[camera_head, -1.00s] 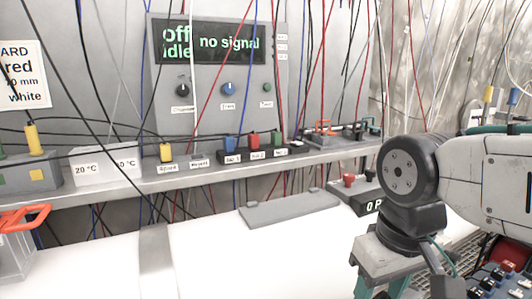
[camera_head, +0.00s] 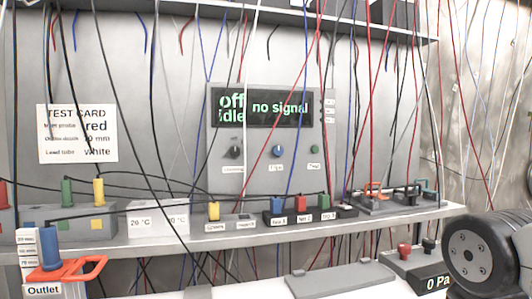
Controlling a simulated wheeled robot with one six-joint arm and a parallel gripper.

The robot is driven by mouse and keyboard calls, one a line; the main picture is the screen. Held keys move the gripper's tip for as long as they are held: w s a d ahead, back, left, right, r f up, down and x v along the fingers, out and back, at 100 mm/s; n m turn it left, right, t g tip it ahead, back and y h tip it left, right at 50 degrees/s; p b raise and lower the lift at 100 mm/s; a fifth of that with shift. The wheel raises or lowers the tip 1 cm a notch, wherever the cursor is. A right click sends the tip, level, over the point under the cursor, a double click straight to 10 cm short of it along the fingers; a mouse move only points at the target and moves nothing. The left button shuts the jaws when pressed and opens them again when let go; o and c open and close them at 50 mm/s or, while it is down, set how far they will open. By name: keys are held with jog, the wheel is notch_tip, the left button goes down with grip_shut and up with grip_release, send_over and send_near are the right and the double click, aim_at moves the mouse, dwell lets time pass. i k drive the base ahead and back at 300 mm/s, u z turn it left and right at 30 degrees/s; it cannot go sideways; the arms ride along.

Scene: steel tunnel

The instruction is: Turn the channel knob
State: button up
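A grey instrument panel (camera_head: 262,178) stands upright behind the shelf, left of my arm. Its dark screen reads "off", "idle" and "no signal" in green. Each has a small white label beneath, too blurred to read surely, so I cannot tell for certain which is the channel knob. A round black joint of my arm shows at the lower right. My gripper is out of view.
The shelf (camera_head: 395,217) carries blue, red and green plugs in front of the panel. Many wires hang down, some crossing the panel. A test card (camera_head: 77,133) is at left. A box reading "0 Pa" (camera_head: 423,266) and a grey plate (camera_head: 340,279) lie below.

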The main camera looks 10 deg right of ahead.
aim_at(234, 151)
jog(key=z, duration=1.6)
jog(key=k, duration=1.35)
jog(key=u, duration=1.45)
jog(key=i, duration=1)
jog(key=u, duration=0.05)
